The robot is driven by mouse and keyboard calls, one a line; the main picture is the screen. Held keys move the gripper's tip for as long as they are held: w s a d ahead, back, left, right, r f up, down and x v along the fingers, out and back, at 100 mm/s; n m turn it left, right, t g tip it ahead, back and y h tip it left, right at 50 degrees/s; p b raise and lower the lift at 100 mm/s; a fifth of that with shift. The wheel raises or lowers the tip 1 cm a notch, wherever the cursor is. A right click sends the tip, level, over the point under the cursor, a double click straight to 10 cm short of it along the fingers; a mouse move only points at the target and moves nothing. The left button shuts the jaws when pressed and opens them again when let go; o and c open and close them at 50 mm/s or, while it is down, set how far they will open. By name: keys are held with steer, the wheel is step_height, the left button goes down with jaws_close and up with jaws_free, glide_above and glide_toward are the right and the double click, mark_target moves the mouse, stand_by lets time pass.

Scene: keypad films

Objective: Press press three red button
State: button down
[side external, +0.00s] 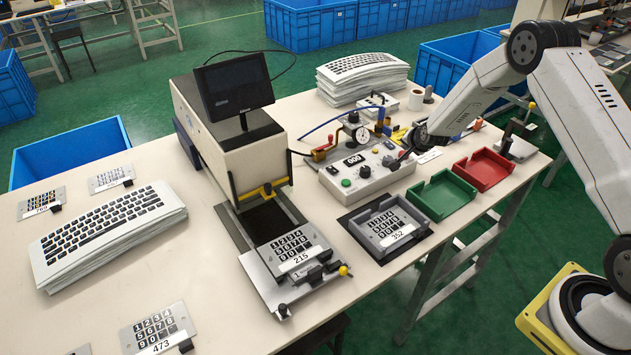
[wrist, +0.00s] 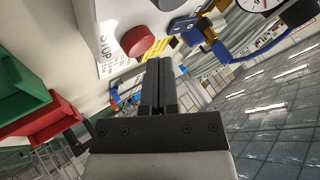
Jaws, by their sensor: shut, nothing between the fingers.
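A red button (wrist: 138,40) sits on the light control box (side external: 352,186) and shows large in the wrist view, beside a label that reads "STOP". In the side view my gripper (side external: 405,146) is at the right end of this box, close above it, and the red button is hard to make out there. In the wrist view the two black fingers (wrist: 158,85) are together with nothing between them. The fingertips point just to the right of and below the red button in that picture; I cannot tell the exact gap. The box also has a "000" display and a green button (side external: 345,182).
A green tray (side external: 443,196) and a red tray (side external: 484,169) stand right of the box. A dial gauge (side external: 360,135) and blue hose are behind it. A keypad fixture (side external: 386,228) is in front. A press machine (side external: 230,140) stands to the left.

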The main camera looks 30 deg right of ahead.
steer(key=shift+r, duration=2.55)
